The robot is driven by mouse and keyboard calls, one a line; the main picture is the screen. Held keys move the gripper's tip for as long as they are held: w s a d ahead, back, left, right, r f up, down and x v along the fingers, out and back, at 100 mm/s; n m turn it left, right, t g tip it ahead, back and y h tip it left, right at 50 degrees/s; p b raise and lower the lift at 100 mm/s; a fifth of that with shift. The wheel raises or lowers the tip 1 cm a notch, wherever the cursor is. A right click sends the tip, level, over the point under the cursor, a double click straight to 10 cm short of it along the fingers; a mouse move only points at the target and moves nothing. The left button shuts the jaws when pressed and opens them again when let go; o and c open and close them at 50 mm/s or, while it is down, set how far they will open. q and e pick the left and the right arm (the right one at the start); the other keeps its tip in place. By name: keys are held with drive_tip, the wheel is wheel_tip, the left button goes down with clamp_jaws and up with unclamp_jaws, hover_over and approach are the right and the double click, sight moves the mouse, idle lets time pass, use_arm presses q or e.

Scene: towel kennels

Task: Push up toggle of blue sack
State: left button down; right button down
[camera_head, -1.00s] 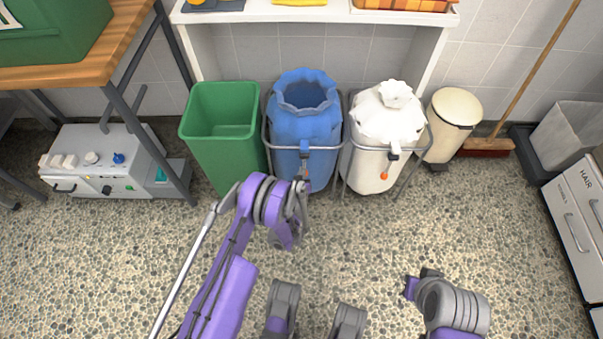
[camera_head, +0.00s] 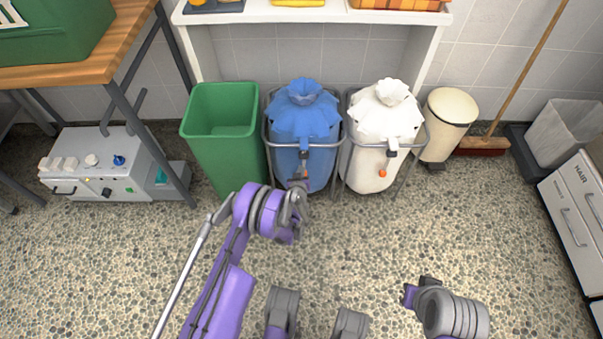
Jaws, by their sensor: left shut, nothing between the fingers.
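The blue sack (camera_head: 304,118) hangs in a metal frame at the middle, its mouth gathered shut in a ruffled top. Its dark toggle (camera_head: 304,155) sits high on the front, on a cord below the gathered neck. My left gripper (camera_head: 299,186) is just below the toggle at the sack's front, small and partly hidden by my wrist. It is shut with nothing between the fingers. My right arm (camera_head: 455,310) is low at the right; its jaw state cannot be made out.
A green bin (camera_head: 222,125) stands left of the blue sack. A white sack (camera_head: 384,115) in its own frame stands close on the right, also gathered shut. A cream pedal bin (camera_head: 450,115) and broom (camera_head: 485,147) are further right. The speckled floor in front is clear.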

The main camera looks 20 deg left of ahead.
use_arm(q)
drive_tip(key=w+r+p+v, duration=0.1)
drive_tip(key=r+p+v, duration=0.1)
drive_tip(key=v, duration=0.9)
drive_tip(key=shift+a, duration=0.4)
drive_tip(key=shift+r, duration=0.1)
